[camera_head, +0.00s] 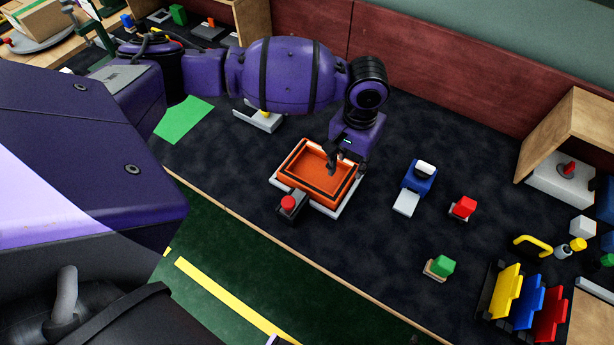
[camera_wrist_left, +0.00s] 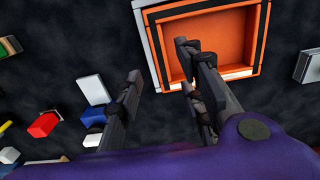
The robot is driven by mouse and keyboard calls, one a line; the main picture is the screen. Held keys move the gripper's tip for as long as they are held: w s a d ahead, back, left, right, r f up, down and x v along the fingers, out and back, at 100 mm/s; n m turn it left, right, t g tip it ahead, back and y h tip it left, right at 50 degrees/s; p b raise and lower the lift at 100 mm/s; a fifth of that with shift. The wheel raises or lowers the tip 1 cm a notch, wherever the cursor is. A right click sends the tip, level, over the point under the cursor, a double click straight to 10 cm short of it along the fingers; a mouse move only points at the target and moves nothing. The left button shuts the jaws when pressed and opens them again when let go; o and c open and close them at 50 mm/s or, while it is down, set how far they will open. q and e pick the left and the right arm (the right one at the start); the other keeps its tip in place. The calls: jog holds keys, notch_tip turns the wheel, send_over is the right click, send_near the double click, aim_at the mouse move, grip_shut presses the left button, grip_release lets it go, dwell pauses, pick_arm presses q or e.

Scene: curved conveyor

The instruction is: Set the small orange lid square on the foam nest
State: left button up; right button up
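The orange lid (camera_head: 299,160) looks like a shallow tray with raised walls and a dark line along its rim. It lies on a pale, light-edged base, which I take to be the foam nest (camera_head: 344,208); more of the base shows along the lid's near and right sides. My left gripper (camera_head: 346,168) is over the lid's right part, pointing down. In the left wrist view its fingers (camera_wrist_left: 158,72) are wide apart, one outside the lid's wall and one over its inside (camera_wrist_left: 225,45). Whether either finger touches the lid is unclear.
A blue-and-white fixture (camera_head: 418,178), a red block (camera_head: 464,206) and a green block (camera_head: 442,265) stand to the right. Dark table is clear between them.

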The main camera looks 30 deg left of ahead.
pick_arm(q)
notch_tip(320, 180, up, 6)
jog(key=shift+f, duration=0.25)
dwell(0.4)
jog(key=shift+f, duration=0.1)
